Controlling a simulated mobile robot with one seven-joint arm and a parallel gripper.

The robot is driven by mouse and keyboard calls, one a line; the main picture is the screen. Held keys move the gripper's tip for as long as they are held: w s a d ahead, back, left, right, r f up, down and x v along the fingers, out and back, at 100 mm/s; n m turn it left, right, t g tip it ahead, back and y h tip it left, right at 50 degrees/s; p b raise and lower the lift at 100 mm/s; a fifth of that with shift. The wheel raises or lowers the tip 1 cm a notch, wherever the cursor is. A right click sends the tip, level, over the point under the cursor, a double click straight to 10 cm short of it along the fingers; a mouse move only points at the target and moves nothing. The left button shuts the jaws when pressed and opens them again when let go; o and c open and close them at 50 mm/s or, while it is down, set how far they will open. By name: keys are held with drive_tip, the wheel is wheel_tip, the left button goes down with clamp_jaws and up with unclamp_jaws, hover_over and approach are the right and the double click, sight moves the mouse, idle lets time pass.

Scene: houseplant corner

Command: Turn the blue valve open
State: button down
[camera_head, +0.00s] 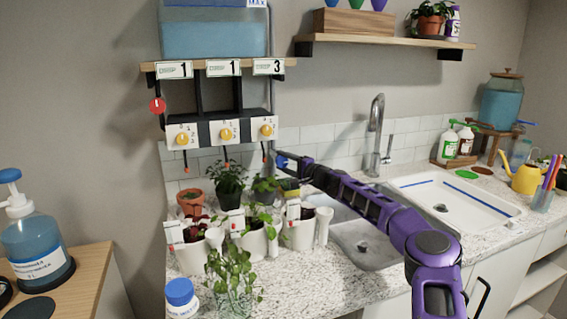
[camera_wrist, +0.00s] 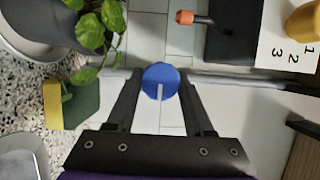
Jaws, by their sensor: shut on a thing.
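The blue valve (camera_wrist: 160,75) shows in the wrist view as a round blue disc with a pale strip running down from it. It sits between the two fingertips of my gripper (camera_wrist: 155,88), which is shut on it. In the head view my gripper (camera_head: 296,165) is at the wall below the right end of the shelf unit, at the end of my outstretched purple arm. A bit of blue (camera_head: 281,160) shows at its tip; the rest of the valve is hidden there.
Dosing boxes with yellow knobs (camera_head: 226,133) and a red round valve (camera_head: 157,105) are left of my gripper. Potted plants (camera_head: 252,240) crowd the counter below. A green and yellow sponge (camera_wrist: 75,103) is close by. The sink (camera_head: 365,246) lies under my arm.

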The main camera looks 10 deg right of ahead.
idle(0.3)
drive_tip(key=shift+c, duration=1.6)
unclamp_jaws()
drive_tip(key=v, duration=1.2)
